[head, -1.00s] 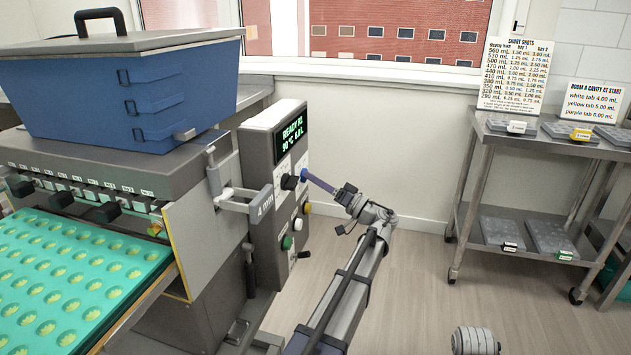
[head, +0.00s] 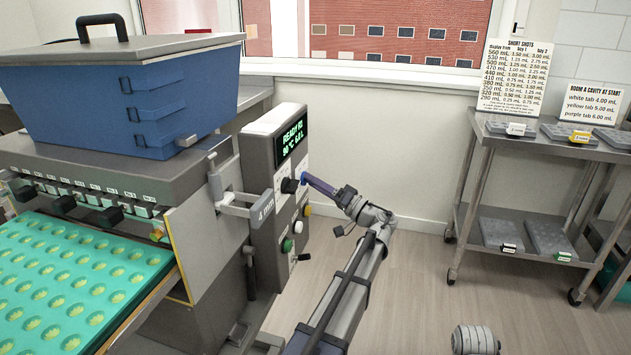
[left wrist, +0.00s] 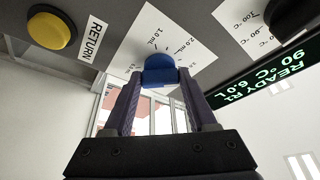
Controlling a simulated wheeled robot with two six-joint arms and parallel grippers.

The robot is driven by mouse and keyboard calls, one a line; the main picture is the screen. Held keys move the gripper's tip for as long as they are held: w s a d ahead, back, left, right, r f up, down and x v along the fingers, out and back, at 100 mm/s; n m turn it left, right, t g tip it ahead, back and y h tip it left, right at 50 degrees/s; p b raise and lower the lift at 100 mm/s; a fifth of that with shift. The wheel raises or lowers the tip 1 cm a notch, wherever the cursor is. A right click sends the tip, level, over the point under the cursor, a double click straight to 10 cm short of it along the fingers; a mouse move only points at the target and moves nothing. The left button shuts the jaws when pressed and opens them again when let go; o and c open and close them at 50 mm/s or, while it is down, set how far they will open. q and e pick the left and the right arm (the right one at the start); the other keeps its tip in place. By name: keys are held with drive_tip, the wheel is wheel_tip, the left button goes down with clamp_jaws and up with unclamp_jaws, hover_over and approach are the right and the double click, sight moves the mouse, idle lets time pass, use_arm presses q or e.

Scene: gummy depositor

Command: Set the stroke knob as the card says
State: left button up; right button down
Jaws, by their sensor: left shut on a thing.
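The blue stroke knob (left wrist: 160,71) sits on a white scale plate (left wrist: 190,38) with marks such as 1.0 mL and 2.0 mL; its exact setting is hard to read. My left gripper (left wrist: 159,82) is shut on the knob, one finger on each side. In the head view the left gripper (head: 307,180) reaches the knob on the machine's control panel, and its fingers mostly hide the knob. A "SHORT SHOTS" card (head: 514,76) and a "ROOM A CAVITY AT START" card (head: 594,101) stand on the shelf at right. My right gripper is out of view.
The display (head: 292,142) reads READY R1, 90 °C, 6.0 L. A black knob (head: 289,186) is beside the gripper; a yellow RETURN button (left wrist: 52,31) is also close. A blue hopper (head: 110,95) and teal mould (head: 75,275) are left. Floor between machine and metal cart (head: 475,190) is clear.

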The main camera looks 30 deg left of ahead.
use_arm(q)
drive_tip(key=shift+s+r+m+t+h+p, duration=0.1)
drive_tip(key=shift+m+t+h+p, duration=0.3)
drive_tip(key=shift+m+p, duration=0.8)
drive_tip(key=shift+w+r+m+t+h+p, duration=0.1)
drive_tip(key=shift+m+h+p, duration=0.5)
drive_tip(key=shift+m, duration=1.15)
drive_tip(key=shift+s+r+m+t+h+p, duration=0.15)
drive_tip(key=shift+m+h+p, duration=0.35)
drive_tip(key=shift+m+p, duration=0.7)
drive_tip(key=shift+m, duration=0.35)
drive_tip(key=o, duration=1.4)
drive_tip(key=shift+c, duration=0.2)
drive_tip(key=s+d, duration=0.1)
drive_tip(key=d, duration=0.6)
drive_tip(key=shift+d, duration=0.4)
drive_tip(key=shift+f, duration=0.1)
